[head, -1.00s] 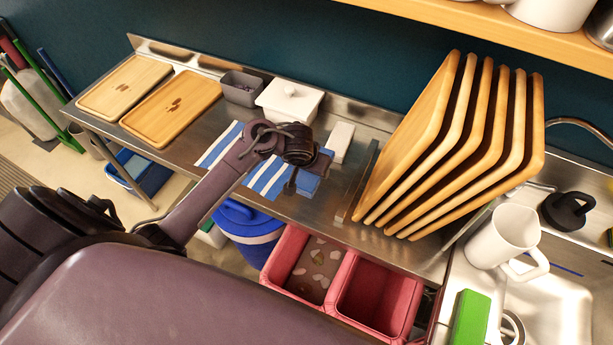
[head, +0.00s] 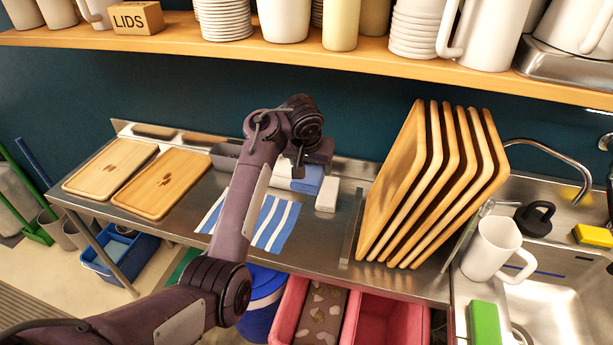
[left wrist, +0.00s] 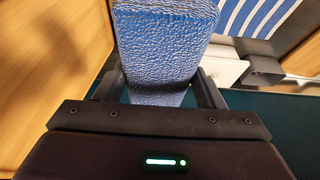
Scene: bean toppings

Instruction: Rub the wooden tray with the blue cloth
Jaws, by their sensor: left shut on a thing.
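My left gripper (head: 311,168) is shut on the folded blue cloth (head: 308,181) and holds it above the counter. In the left wrist view the textured blue cloth (left wrist: 165,40) fills the space between the two fingers. Two wooden trays lie flat at the left of the counter: one nearer the middle (head: 160,184) and one further left (head: 108,168), both with dark marks on top. Several more wooden trays (head: 393,185) stand upright in a row at the right. My right gripper is not in view.
A blue-and-white striped towel (head: 275,222) lies on the metal counter (head: 335,243), partly behind my arm. A white block (head: 327,195) and a grey container (head: 226,155) stand near the back. A shelf (head: 200,45) with cups hangs above. A mug (head: 490,248) stands by the sink at right.

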